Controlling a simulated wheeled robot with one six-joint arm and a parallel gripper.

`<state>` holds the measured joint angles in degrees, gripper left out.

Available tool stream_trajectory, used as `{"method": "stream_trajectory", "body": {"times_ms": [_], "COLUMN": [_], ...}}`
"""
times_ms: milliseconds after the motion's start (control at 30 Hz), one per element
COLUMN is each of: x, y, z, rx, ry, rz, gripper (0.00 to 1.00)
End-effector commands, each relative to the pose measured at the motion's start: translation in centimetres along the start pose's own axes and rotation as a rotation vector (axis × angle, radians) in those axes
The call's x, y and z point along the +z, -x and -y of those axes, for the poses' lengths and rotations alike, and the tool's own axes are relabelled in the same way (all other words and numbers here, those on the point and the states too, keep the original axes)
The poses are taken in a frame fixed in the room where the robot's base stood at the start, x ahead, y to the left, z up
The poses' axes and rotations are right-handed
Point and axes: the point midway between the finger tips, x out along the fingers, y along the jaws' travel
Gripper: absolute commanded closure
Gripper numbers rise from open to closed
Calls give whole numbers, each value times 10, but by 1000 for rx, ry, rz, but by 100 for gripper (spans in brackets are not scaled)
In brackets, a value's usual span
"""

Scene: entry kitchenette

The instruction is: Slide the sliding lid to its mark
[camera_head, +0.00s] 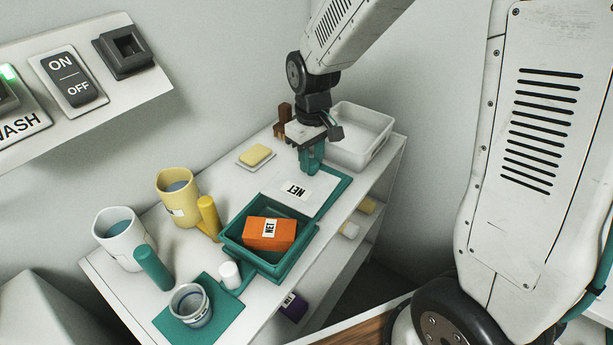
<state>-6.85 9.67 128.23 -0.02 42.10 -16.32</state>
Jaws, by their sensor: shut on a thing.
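The sliding lid (315,190) is a flat white panel with an upside-down NET label, lying level behind the teal box (228,237). A teal edge shows along its right side. The box is uncovered, and an orange block (270,233) labelled NET sits inside. My gripper (311,160) points down at the lid's far end, shut on an upright teal piece there, which looks like the lid's handle. The fingertips and exact contact are partly hidden. I cannot make out a mark for the lid.
A white bin (384,135) stands right behind my gripper; a yellow sponge (256,155) lies left. A yellow mug (176,187), white mug (112,228) and small cup (189,303) stand left and in front. A switch shelf (90,110) overhangs at upper left.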

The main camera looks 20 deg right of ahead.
Motion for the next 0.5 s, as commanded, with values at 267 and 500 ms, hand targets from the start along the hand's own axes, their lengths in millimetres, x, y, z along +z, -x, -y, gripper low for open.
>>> {"method": "stream_trajectory", "body": {"times_ms": [267, 500], "x": [3, 5], "y": [0, 0], "z": [12, 21], "rx": [-1, 0], "ry": [2, 0], "rz": [1, 0], "gripper": [92, 92]}}
